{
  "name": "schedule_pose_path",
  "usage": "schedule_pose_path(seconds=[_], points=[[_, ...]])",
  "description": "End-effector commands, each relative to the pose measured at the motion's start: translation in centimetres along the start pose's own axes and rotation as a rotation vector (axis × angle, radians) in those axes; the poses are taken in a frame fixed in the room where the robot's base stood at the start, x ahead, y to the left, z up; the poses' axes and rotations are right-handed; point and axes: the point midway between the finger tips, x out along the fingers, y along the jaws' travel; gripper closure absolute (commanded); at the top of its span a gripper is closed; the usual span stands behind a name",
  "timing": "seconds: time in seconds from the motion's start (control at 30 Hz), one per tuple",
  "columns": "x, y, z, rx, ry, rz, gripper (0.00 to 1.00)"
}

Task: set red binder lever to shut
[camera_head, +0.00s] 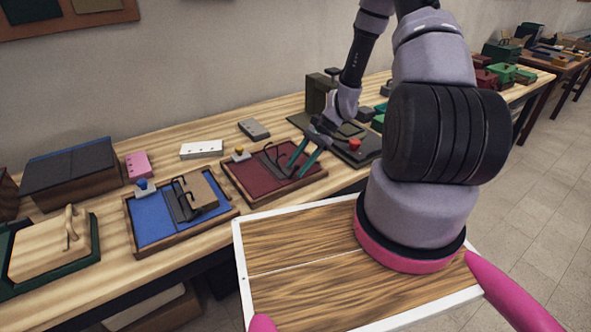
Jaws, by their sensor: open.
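The red binder (258,184) lies as a dark red panel in a wooden frame on the long table, near the middle of the view. A dark ring mechanism (271,158) stands on it, with curved dark arches. A small yellow-topped knob on a pale base (240,153) sits at its upper left; I cannot tell whether this is the lever. My gripper (297,170) is open, its two teal fingers pointing down over the right part of the red binder, beside the ring mechanism. Contact with the binder or lever cannot be made out, and the lever's position is unclear.
A blue binder (153,222) lies to the left, and a dark board with a red knob (355,145) lies close on the right. A white punched piece (202,149) and a grey box (254,129) lie behind. My arm crosses the right side.

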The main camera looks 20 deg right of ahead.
Motion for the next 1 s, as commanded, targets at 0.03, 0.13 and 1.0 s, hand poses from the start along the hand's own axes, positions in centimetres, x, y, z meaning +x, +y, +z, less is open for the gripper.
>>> schedule_pose_path(seconds=[0.03, 0.13, 1.0], points=[[-1.1, -0.1, -0.1, 0.001, 0.004, -0.003, 0.51], [-3.2, -0.1, -0.1, -0.001, 0.004, -0.003, 0.51], [-8.6, 0.2, 0.8, -0.125, 0.004, 0.038, 1.0]])
